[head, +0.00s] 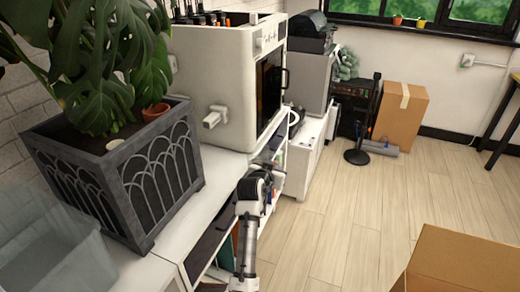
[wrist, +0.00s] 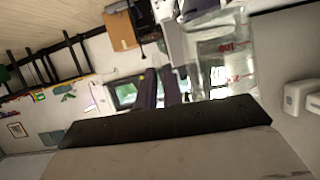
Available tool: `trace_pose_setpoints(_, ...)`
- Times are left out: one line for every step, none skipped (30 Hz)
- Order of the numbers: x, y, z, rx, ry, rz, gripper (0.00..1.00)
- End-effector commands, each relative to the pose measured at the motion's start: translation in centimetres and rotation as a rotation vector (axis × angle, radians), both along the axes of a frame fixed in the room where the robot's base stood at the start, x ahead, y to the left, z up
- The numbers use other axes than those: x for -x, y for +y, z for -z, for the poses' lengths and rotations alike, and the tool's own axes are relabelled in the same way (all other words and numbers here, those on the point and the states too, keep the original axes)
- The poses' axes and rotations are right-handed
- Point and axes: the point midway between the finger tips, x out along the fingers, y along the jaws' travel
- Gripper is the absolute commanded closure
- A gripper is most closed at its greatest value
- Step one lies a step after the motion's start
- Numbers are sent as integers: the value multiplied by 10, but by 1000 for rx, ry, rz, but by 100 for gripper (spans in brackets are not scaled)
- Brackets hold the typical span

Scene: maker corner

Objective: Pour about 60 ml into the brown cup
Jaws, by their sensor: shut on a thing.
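In the wrist view a clear measuring vessel (wrist: 228,58) with red markings, one reading like 100 upside down, shows at the upper right. My gripper's dark fingers (wrist: 161,90) are beside it, and my gripper is shut on it; the contact point is not clear. In the head view my arm reaches up beside the white counter, and its far end is near the large white machine; the fingertips and vessel are hard to make out there. A small brown-orange pot or cup (head: 155,111) stands at the planter; I cannot tell whether it is the brown cup.
A dark planter (head: 125,175) with a big leafy plant stands on the white counter (head: 205,212). Behind it is a white machine (head: 215,80) with a protruding knob (head: 213,116). A clear bin (head: 45,250) and an open cardboard box (head: 460,260) are near. Floor at right is mostly clear.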

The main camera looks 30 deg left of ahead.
Motion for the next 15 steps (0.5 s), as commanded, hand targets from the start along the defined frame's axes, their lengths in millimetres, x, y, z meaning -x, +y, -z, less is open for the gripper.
trace_pose_setpoints(1,-11,13,2,0,3,100)
trace_pose_setpoints(1,-17,20,3,1,5,100)
trace_pose_setpoints(2,-25,29,3,0,7,100)
trace_pose_setpoints(2,-30,36,3,0,8,100)
trace_pose_setpoints(3,-36,42,3,0,9,100)
trace_pose_setpoints(5,-43,51,3,-1,11,100)
trace_pose_setpoints(6,-50,58,3,0,13,100)
trace_pose_setpoints(7,-55,64,2,1,13,100)
trace_pose_setpoints(9,-63,73,3,1,14,100)
trace_pose_setpoints(11,-69,79,3,1,16,100)
trace_pose_setpoints(12,-75,86,3,0,17,100)
trace_pose_setpoints(15,-83,94,2,1,19,100)
trace_pose_setpoints(17,-89,100,3,0,19,100)
trace_pose_setpoints(19,-95,106,3,0,20,100)
trace_pose_setpoints(22,-103,114,2,1,23,100)
